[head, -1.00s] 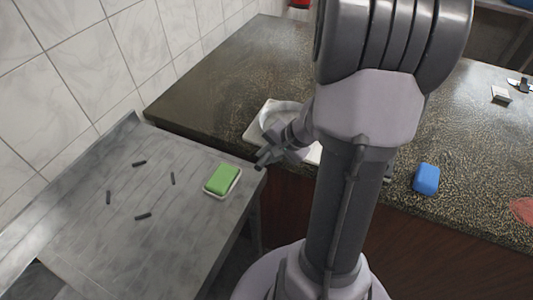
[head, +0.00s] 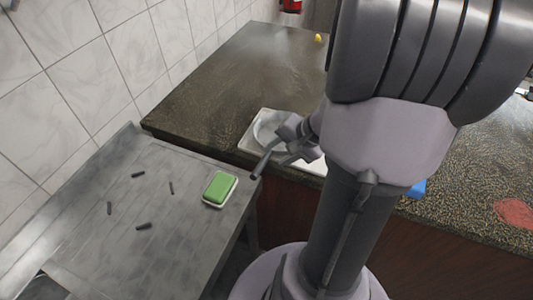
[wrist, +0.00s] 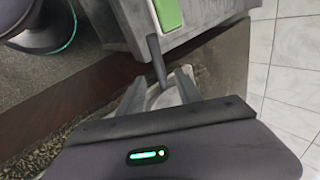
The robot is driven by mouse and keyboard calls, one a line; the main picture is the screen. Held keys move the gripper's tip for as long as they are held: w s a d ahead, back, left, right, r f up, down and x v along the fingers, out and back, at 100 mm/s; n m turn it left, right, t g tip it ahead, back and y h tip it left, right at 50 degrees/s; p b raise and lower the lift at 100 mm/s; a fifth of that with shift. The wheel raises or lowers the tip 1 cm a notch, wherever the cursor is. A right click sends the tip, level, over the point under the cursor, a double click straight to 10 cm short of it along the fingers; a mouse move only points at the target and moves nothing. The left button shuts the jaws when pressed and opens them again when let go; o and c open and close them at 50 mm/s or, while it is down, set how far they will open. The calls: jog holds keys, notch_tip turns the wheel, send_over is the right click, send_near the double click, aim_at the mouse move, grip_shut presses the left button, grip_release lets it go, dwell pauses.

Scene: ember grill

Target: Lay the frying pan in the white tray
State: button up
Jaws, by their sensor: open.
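The white tray (head: 246,143) sits on the dark counter near its left front corner, partly hidden by my arm. A pale grey round pan (head: 268,124) appears to lie in it; my gripper covers part of it. Its dark handle (head: 265,163) sticks out over the counter's front edge toward the steel table. My gripper (head: 285,147) is open just above the pan. In the wrist view the handle (wrist: 157,60) runs out between and beyond my open fingers, and a pale part of the pan (wrist: 166,98) shows between them. I cannot tell whether the fingers touch it.
A green sponge (head: 219,187) on a white dish and several dark sticks (head: 143,226) lie on the steel table (head: 100,255) at left. A blue object (head: 418,189) and a red patch (head: 514,212) are on the counter at right. The counter's far left (head: 220,80) is clear.

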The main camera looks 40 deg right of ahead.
jog(key=w+a+r+n+g, duration=0.1)
jog(key=a+r+n, duration=0.3)
jog(key=a, duration=0.5)
jog(key=a+r+n, duration=0.2)
jog(key=a+r, duration=0.4)
jog(key=a, duration=0.2)
jog(key=s+a+r+n, duration=0.5)
jog(key=s+a, duration=0.1)
jog(key=a, duration=0.4)
notch_tip(320, 180, down, 6)
jog(key=b, duration=0.5)
jog(key=shift+s+f+b, duration=0.15)
jog(key=shift+b, duration=0.15)
jog(key=shift+a, duration=0.1)
